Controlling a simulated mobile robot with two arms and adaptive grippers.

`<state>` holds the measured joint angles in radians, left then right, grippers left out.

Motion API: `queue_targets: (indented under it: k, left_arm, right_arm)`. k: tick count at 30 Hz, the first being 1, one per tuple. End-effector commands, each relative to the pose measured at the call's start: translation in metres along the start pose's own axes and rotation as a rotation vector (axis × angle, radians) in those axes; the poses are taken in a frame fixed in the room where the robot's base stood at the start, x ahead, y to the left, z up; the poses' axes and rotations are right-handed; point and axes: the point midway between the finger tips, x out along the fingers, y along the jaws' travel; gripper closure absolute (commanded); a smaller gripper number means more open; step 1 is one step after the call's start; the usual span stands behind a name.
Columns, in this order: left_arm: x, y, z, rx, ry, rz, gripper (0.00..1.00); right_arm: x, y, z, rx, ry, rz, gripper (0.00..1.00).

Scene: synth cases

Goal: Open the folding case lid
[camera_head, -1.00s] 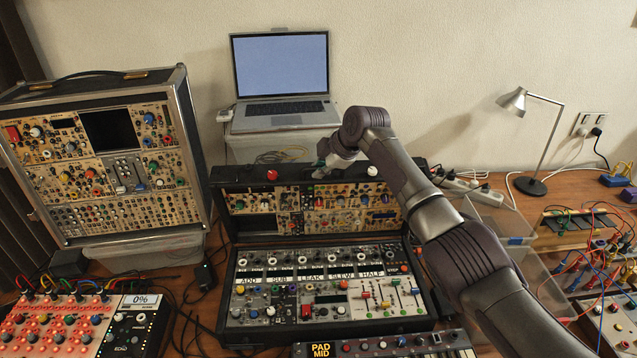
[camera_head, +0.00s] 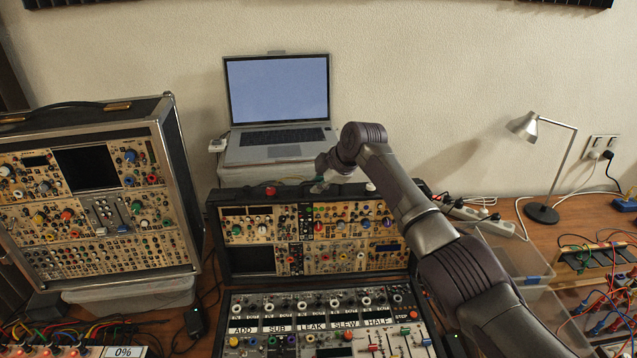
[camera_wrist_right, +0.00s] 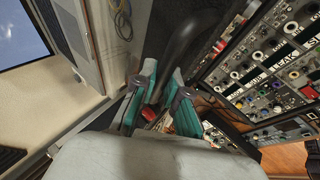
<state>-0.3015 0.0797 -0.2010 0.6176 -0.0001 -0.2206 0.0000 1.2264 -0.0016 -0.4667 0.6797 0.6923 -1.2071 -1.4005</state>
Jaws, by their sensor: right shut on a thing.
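The folding case is black, with a lower half (camera_head: 320,318) full of modules and its lid (camera_head: 310,232) standing raised at the back, also lined with modules. The lid's inner panel faces me. My right gripper (camera_head: 322,180) is at the lid's top edge, near the middle. In the right wrist view its teal fingers (camera_wrist_right: 160,100) are shut on a dark handle (camera_wrist_right: 182,42) on the lid. The exact contact is partly hidden between the fingers. My left gripper is not in view.
A laptop (camera_head: 277,100) stands on a box right behind the lid. A tall module case (camera_head: 95,195) is at the left. A desk lamp (camera_head: 541,165), power strip (camera_head: 480,220) and clear bins (camera_head: 510,262) are at the right. My right arm crosses the case's right side.

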Motion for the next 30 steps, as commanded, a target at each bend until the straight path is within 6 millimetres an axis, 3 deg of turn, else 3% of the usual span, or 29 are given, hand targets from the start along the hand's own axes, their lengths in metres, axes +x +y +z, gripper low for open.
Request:
queue_targets:
  k: [3, 4, 8, 9, 22, 26, 30]
  left_arm:
    - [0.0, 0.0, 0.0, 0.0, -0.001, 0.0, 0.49]
    - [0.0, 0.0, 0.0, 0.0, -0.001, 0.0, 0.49]
    - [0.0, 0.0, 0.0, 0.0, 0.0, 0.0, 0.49]
    - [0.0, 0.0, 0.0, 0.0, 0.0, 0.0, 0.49]
    - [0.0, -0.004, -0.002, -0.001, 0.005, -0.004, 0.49]
    - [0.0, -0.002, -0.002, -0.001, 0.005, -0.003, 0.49]
    - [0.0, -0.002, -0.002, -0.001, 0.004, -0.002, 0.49]
  right_arm:
    - [0.003, -0.004, 0.001, -0.001, -0.003, -0.011, 1.0]
    - [0.003, -0.004, 0.001, -0.001, -0.003, -0.011, 0.85]
    - [0.003, -0.004, 0.001, -0.001, -0.002, -0.01, 0.63]
    - [0.003, -0.004, 0.001, 0.0, -0.002, -0.01, 0.62]
    - [-0.003, -0.001, 0.001, 0.0, -0.001, -0.005, 0.62]
    - [-0.017, -0.001, 0.001, 0.0, 0.0, -0.003, 0.62]
    - [-0.045, 0.0, 0.002, -0.002, -0.001, 0.0, 0.62]
